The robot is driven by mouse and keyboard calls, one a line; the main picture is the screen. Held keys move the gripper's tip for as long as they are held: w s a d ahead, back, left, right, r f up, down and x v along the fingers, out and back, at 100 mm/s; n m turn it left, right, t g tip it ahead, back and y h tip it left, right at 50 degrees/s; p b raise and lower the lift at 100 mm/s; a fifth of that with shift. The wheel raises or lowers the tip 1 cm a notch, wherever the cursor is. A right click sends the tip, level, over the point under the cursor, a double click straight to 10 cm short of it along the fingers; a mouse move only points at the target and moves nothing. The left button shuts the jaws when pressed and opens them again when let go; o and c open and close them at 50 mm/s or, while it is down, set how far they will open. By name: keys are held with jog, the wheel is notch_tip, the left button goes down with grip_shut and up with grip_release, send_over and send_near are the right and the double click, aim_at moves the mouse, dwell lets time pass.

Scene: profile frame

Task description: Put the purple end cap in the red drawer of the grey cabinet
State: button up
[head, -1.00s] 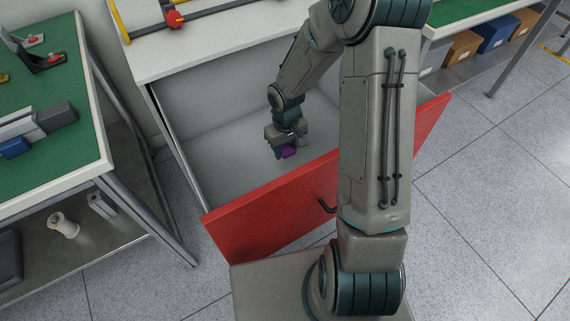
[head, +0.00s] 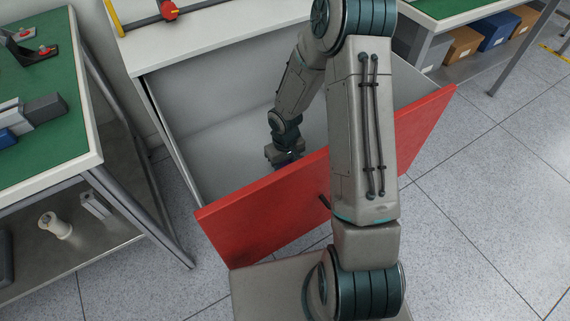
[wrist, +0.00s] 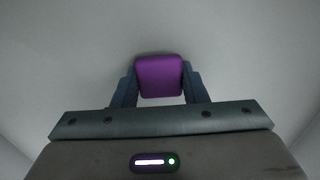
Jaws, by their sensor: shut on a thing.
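The purple end cap (wrist: 160,76) sits between the two fingers of my gripper (wrist: 160,90) in the wrist view. My gripper is shut on it. In the head view my gripper (head: 285,158) is down inside the open red drawer, whose red front (head: 270,208) faces me. The drawer front hides the fingertips and the end cap in that view. The pale drawer inside (head: 215,140) looks empty apart from my gripper. I cannot tell if the end cap touches the drawer floor. The drawer is pulled out from the grey cabinet (head: 190,45).
A green-topped bench (head: 60,130) stands on the left, with a white spool (head: 55,225) on its lower shelf. Another bench (head: 460,10) at the upper right has bins below, including a blue one (head: 498,32). The drawer's walls and front surround my gripper.

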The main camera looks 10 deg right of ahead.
aim_at(285, 164)
jog(key=shift+f, duration=0.25)
jog(key=o, duration=0.9)
jog(key=shift+r, duration=0.1)
jog(key=shift+o, duration=0.2)
jog(key=shift+r, duration=0.1)
notch_tip(285, 164, up, 12)
jog(key=p, duration=0.4)
